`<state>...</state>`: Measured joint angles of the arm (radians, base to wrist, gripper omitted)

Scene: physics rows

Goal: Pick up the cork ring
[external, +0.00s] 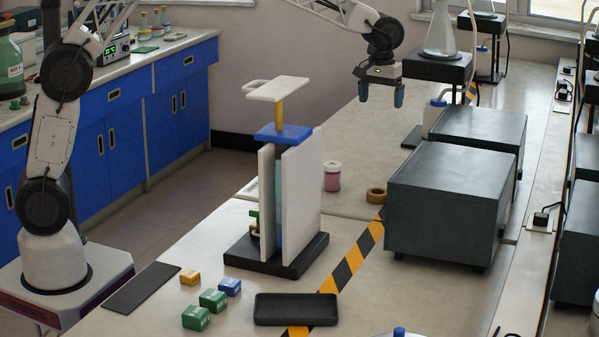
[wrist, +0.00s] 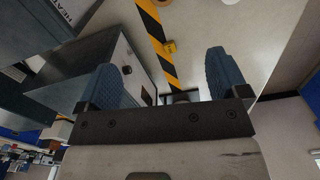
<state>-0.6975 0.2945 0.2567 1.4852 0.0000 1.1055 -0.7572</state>
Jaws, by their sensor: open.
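The cork ring (external: 376,195) is a small brown ring lying flat on the pale bench, beside the striped tape and left of the front grey box. My gripper (external: 381,97) is raised well above the bench, over and beyond the ring in the external view. Its two blue fingers are apart, with nothing between them. In the wrist view my gripper (wrist: 162,72) shows both fingers spread. A small yellow-brown shape (wrist: 169,47) lies by the tape there; I cannot tell whether it is the ring.
Two dark grey boxes (external: 450,205) stand close right of the ring. A pink-filled jar (external: 332,176) stands to its left, near an upright white-panelled apparatus (external: 303,195). A black tray (external: 296,309) and several small blocks (external: 212,300) lie at the front.

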